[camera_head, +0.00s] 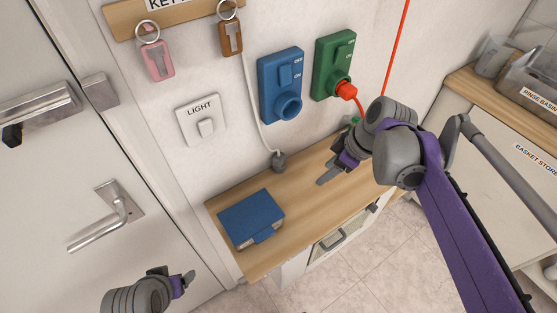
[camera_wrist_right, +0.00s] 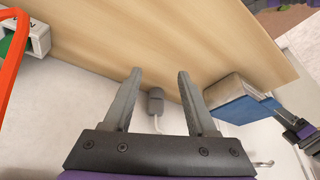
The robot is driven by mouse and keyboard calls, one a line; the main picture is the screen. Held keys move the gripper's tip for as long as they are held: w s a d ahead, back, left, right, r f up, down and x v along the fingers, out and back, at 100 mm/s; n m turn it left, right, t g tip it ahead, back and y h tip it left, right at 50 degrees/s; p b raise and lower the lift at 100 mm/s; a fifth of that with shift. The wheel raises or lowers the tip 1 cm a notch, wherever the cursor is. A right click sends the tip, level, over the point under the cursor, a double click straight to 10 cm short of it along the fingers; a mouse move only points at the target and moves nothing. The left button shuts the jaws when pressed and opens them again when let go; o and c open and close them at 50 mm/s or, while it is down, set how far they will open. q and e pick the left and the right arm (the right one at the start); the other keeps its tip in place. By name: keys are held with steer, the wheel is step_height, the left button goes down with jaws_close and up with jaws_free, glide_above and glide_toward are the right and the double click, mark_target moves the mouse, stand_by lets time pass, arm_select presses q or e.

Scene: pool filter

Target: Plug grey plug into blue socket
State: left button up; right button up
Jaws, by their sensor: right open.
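The grey plug (camera_head: 279,160) hangs at the end of a pale cable against the wall, close to the rear edge of the wooden counter. The blue socket (camera_head: 271,75) is on the wall above it, with an empty round port facing out. My right gripper (camera_head: 331,168) is open and empty, to the right of the plug and over the counter. In the right wrist view, the plug (camera_wrist_right: 156,95) appears between the open fingers (camera_wrist_right: 160,76), beyond them and apart from them. My left gripper (camera_head: 184,279) is low at the left, far from the plug; its jaw opening is unclear.
A green socket (camera_head: 334,55) to the right holds a red plug (camera_head: 346,90) with a red cable. A blue box (camera_head: 250,217) lies on the counter (camera_head: 315,200). A light switch (camera_head: 201,119) and hanging key tags are on the wall. A door stands at left.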

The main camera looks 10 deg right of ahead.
mark_target(283, 159)
steer(key=w+a, duration=0.2)
steer(key=a, duration=0.1)
steer(key=w+a, duration=0.3)
steer(key=shift+w, duration=0.15)
steer(key=shift+w+a, duration=0.95)
steer(key=shift+a, duration=0.2)
steer(key=shift+x, duration=1.2)
steer(key=shift+w+f, duration=0.1)
steer(key=shift+f, duration=0.15)
jaws_close()
